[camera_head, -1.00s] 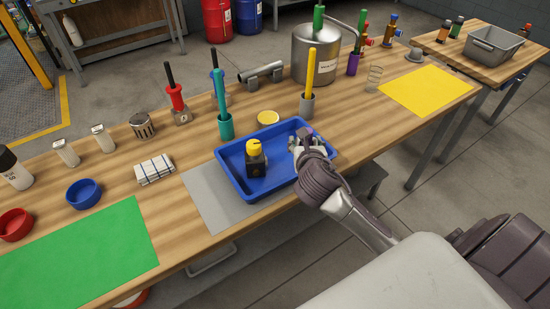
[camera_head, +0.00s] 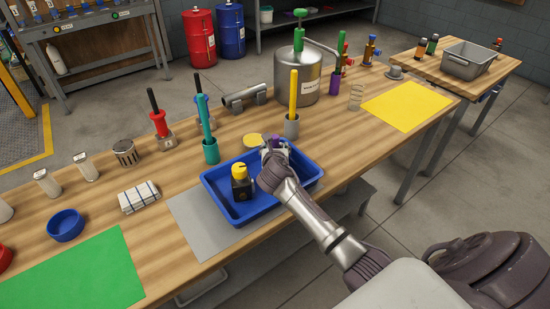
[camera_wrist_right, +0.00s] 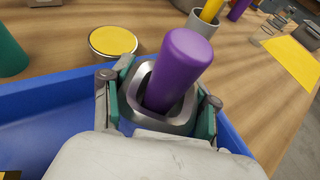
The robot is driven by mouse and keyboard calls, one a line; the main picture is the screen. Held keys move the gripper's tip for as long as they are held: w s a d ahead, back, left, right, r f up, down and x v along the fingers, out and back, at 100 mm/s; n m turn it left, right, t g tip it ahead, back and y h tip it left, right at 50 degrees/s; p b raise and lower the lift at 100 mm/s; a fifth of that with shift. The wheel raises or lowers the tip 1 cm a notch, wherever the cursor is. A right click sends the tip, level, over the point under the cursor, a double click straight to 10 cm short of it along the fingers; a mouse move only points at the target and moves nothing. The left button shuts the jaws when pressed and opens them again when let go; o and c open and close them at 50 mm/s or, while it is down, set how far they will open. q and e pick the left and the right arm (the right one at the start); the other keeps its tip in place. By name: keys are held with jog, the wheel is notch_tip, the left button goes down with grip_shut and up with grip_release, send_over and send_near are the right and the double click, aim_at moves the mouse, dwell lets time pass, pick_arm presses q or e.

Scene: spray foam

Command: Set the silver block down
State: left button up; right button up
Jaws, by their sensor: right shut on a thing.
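My right gripper (camera_head: 270,162) is over the far part of the blue tray (camera_head: 217,203). In the right wrist view (camera_wrist_right: 160,112), its two fingers are shut on the sides of the silver block (camera_wrist_right: 170,126). A purple cylinder (camera_wrist_right: 181,60) stands up out of the block's top. In the head view the block (camera_head: 275,146) is small and partly hidden by my gripper. The block's underside is hidden, so I cannot tell whether it touches the tray. My left gripper is in neither view.
A black block with a yellow top (camera_head: 240,182) stands in the tray, left of my gripper. A yellow-topped round tin (camera_head: 252,139) and a grey holder with a yellow stick (camera_head: 292,127) stand behind. A grey mat (camera_head: 190,222) shows at left, with bare table beyond.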

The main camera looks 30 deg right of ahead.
jog(key=shift+f, duration=1.75)
jog(key=o, duration=1.3)
jog(key=shift+f, duration=0.15)
jog(key=shift+o, duration=0.2)
jog(key=shift+s+a, duration=0.1)
jog(key=shift+s, duration=0.05)
jog(key=v, duration=1.2)
jog(key=shift+r+p, duration=0.25)
jog(key=shift+p, duration=0.15)
